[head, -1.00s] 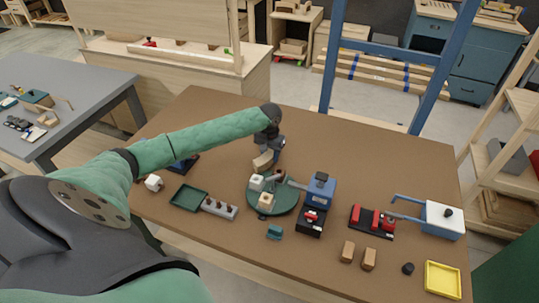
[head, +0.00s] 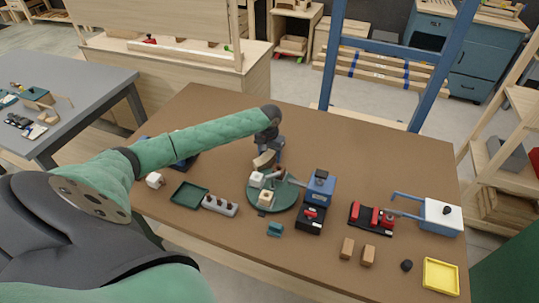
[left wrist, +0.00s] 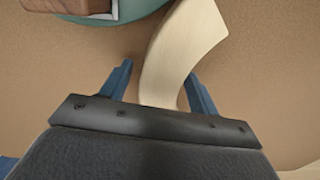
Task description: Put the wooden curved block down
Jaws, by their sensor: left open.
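The pale wooden curved block (head: 264,160) is at the far left edge of the round green turntable (head: 285,202) on the brown table. In the left wrist view the block (left wrist: 182,45) lies between the spread blue fingers of my left gripper (left wrist: 160,78). The gripper is open around its near end, with a gap on the left side. In the head view the left gripper (head: 268,153) is low over the table, and its fingers are partly hidden. Whether the block's underside rests fully on the table is hard to see. My right gripper is not in view.
The turntable carries small blocks close to the gripper. A blue machine (head: 320,187) stands right of it, and a dark green tray (head: 189,195) and a grey peg holder (head: 220,205) stand left.

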